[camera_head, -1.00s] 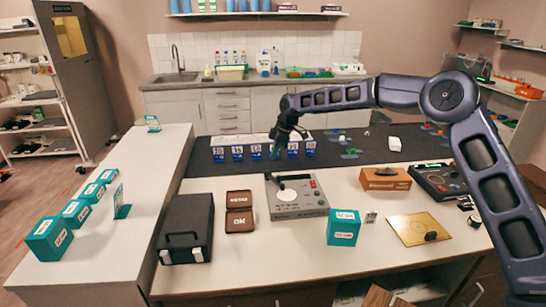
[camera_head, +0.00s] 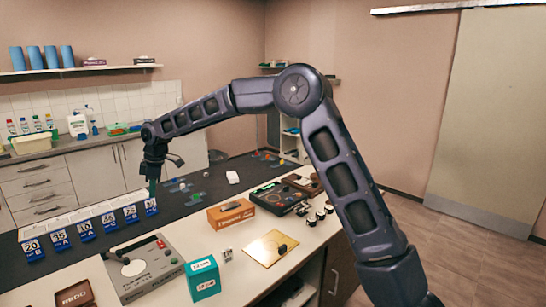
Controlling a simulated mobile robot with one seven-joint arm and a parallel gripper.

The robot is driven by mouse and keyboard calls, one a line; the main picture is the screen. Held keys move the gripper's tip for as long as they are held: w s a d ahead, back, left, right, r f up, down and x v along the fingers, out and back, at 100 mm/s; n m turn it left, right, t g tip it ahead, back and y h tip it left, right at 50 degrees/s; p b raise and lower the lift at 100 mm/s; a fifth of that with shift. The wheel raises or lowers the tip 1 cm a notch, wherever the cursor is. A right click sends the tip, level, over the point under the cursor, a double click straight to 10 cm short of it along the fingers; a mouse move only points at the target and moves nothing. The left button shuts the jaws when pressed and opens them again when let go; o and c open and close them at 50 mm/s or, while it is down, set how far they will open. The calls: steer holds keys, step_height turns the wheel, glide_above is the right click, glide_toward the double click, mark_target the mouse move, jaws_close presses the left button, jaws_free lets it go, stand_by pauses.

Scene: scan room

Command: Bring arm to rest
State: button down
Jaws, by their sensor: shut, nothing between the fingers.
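My arm (camera_head: 345,175) reaches in from the lower right, rises to an elbow at the upper middle and stretches left over the workbench. Its end, my gripper (camera_head: 152,186), hangs down above the far part of the dark mat (camera_head: 190,205), close to the row of blue number cards. It is shut with nothing held. The fingertips are small and partly lost against the dark background, so I cannot tell their exact height above the mat.
Blue number cards (camera_head: 107,220) line the mat. On the bench are a grey device (camera_head: 142,270), a teal box (camera_head: 203,279), an orange-brown box (camera_head: 231,213), a gold plate (camera_head: 270,248) and a black device (camera_head: 278,197). Open floor (camera_head: 470,255) and a pale door (camera_head: 492,120) are right.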

steer(key=w+d+r+m+t, duration=0.1)
steer(key=w+d+r+m, duration=0.2)
steer(key=d, duration=0.8)
steer(key=d+r+m+t+h, duration=0.15)
steer(key=d+r, duration=0.35)
steer(key=d, duration=0.6)
steer(key=w+d+r+m, duration=0.2)
steer(key=d+r+m, duration=0.2)
steer(key=d, duration=0.6)
steer(key=s+d+r+m+t, duration=0.1)
steer(key=s+d+m, duration=0.2)
steer(key=d, duration=0.7)
steer(key=s+d+r+m+t, duration=0.1)
steer(key=s+d+m, duration=0.15)
steer(key=d, duration=0.75)
steer(key=s+d+f+m, duration=0.3)
steer(key=s+d+m, duration=0.1)
steer(key=s+d, duration=0.4)
steer(key=s+d+f+m+h, duration=0.1)
steer(key=s+d+f+m, duration=0.2)
steer(key=s+d, duration=0.6)
steer(key=shift+s+d+m, duration=0.3)
steer(key=shift+d+m, duration=0.4)
steer(key=shift+t, duration=0.25)
